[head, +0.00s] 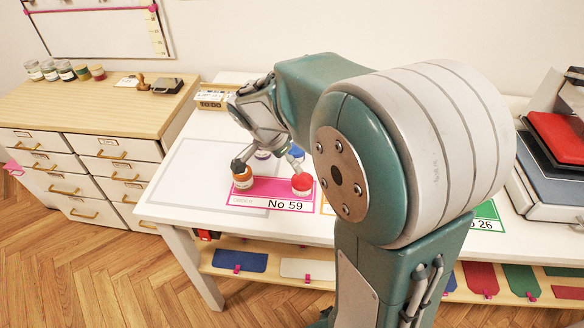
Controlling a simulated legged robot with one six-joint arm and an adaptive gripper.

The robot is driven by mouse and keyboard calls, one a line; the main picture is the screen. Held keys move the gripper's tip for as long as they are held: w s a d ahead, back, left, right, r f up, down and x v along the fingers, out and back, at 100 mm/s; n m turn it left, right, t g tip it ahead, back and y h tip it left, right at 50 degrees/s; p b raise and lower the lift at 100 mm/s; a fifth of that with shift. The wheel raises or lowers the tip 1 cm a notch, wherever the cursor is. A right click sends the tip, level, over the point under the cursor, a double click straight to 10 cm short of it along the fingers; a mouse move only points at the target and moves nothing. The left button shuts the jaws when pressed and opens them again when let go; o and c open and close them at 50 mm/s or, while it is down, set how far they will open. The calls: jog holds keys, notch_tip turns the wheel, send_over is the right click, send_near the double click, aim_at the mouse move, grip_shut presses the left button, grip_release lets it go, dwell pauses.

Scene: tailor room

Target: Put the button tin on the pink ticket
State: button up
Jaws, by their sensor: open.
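The pink ticket (262,203), marked "No 59", lies flat near the front edge of the white table. A small round container with a red top and pale side (302,186) stands at its right end. An orange-brown container (242,179) stands at or beside its left end. I cannot tell which one is the button tin. My gripper (267,162) is open, with its fingers spread above the ticket's back side. Its left fingertip is close to the orange-brown container and its right fingertip near the red-topped one; contact is unclear.
A purple item (262,155) and a blue item (298,153) sit behind the ticket, partly hidden. A green ticket (487,216) lies right, and a red-padded press (556,137) stands at far right. My arm hides the table's middle.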

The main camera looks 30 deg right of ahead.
jog(key=s+a+r+n+t+y, duration=0.2)
jog(key=s+a+r+n, duration=0.2)
jog(key=s+n, duration=0.4)
jog(key=s+a+r+n+t+y, duration=0.2)
jog(key=s+a+r+n, duration=0.2)
jog(key=s+n, duration=0.3)
jog(key=s, duration=0.3)
jog(key=shift+s+n+t+y, duration=0.15)
jog(key=shift+n+t+y, duration=0.15)
jog(key=shift+n+t, duration=0.1)
